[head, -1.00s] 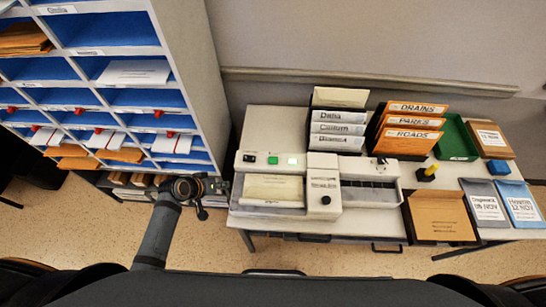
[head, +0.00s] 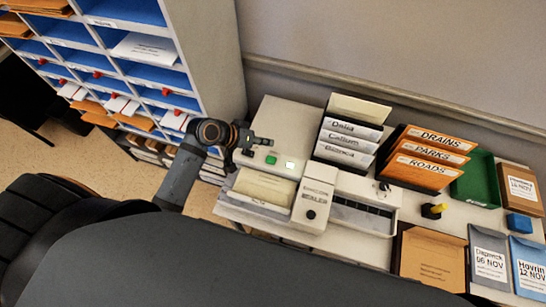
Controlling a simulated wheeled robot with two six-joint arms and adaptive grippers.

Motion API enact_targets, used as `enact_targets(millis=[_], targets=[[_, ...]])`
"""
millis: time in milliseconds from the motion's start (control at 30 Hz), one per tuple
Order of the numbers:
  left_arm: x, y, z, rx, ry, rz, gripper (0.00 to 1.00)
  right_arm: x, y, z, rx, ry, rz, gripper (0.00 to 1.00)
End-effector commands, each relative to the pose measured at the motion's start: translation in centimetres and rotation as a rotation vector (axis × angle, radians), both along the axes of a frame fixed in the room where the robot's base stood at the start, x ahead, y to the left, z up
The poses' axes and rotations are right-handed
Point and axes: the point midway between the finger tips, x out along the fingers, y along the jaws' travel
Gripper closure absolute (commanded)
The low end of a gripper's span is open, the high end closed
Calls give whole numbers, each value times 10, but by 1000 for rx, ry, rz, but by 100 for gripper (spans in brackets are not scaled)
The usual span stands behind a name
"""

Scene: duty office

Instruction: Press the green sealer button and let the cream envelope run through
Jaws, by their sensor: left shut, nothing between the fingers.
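The sealer machine (head: 318,172) stands on the white table. Its green button (head: 271,159) is on the top left panel, beside a lit pale green lamp (head: 290,165). The cream envelope (head: 265,188) lies flat in the machine's left feed area, below the button. My left gripper (head: 262,146) is shut and empty, close to the button on its upper left in the head view. The gap between fingertips and button is too small to judge, and contact cannot be told. The gripper covers part of the panel's left end. My right gripper is not in view.
A pigeonhole shelf (head: 219,75) stands at the left, near my left arm. White folders (head: 345,135) and orange folders (head: 430,158) stand behind the machine. A green tray (head: 475,181), a yellow-handled stamp (head: 434,210) and several large envelopes (head: 432,258) are at the right.

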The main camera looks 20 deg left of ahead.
Motion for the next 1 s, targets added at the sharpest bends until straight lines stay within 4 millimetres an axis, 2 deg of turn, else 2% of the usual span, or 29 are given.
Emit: enact_targets(millis=[67,167,267,333,400,500,767,1000], targets=[[0,0,0,0,-1,1,100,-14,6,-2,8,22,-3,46],[0,0,-2,0,-1,1,100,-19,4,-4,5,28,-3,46],[0,0,-8,0,-1,1,100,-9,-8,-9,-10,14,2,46],[0,0,-14,0,-1,1,100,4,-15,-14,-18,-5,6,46],[0,0,-22,0,-1,1,100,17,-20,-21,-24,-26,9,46],[0,0,-36,0,-1,1,100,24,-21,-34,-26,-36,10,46],[0,-1,-71,-1,0,1,100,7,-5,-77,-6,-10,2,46],[1,-1,-88,0,1,1,100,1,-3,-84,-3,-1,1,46]])
